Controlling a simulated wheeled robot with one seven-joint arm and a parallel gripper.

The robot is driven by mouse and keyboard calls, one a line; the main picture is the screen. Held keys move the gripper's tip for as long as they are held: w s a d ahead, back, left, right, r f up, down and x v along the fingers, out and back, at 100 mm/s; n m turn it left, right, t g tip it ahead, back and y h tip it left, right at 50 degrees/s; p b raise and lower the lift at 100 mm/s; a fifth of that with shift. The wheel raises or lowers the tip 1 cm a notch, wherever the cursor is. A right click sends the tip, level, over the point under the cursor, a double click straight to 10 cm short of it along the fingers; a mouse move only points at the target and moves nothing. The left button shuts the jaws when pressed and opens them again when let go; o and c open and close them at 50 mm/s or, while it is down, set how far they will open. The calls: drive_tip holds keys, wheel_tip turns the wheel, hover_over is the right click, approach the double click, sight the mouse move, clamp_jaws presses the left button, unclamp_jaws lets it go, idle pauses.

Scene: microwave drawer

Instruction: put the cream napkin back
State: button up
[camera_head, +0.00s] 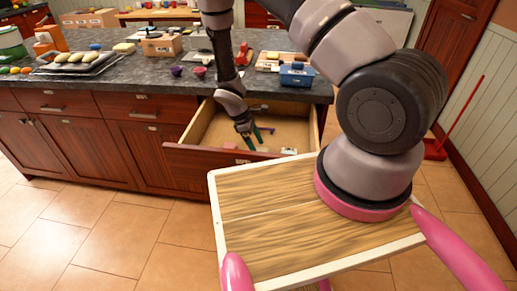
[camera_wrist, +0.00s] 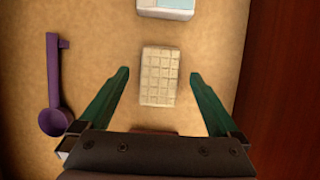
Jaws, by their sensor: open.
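A small cream rectangle with a grid pattern (camera_wrist: 159,84), which looks like the cream napkin, lies flat on the tan drawer floor in the wrist view. My gripper (camera_wrist: 160,75) is open, with its green fingers on either side of it and a gap on both sides. It appears empty; I cannot tell its exact height above the cream piece. In the head view my gripper (camera_head: 258,139) points down into the open drawer (camera_head: 205,160). The cream piece cannot be made out clearly there.
A purple ladle (camera_wrist: 54,100) lies left of the cream piece, and a white and light-blue item (camera_wrist: 166,8) lies beyond it. The dark red drawer front (camera_wrist: 285,80) borders the right side. The counter (camera_head: 140,75) above holds trays, boxes and small bowls.

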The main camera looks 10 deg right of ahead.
drive_tip(key=v, duration=1.1)
drive_tip(key=d+r+m+t+y, duration=0.2)
drive_tip(key=d+r+m, duration=0.15)
drive_tip(key=r, duration=0.95)
drive_tip(key=d+r+m+t+y, duration=0.15)
drive_tip(key=r+m, duration=0.35)
drive_tip(key=r, duration=0.8)
drive_tip(key=s+d+r+m+t+y, duration=0.1)
drive_tip(key=s+r+m, duration=0.3)
drive_tip(key=s+r, duration=0.4)
drive_tip(key=s+d+r+m+t+y, duration=0.1)
drive_tip(key=s+d+r+m+t, duration=0.3)
drive_tip(key=s+r, duration=0.5)
drive_tip(key=shift+d+r+m+y, duration=0.25)
drive_tip(key=shift+r+m+y, duration=0.1)
drive_tip(key=shift+r+m, duration=0.3)
drive_tip(key=shift+t, duration=0.25)
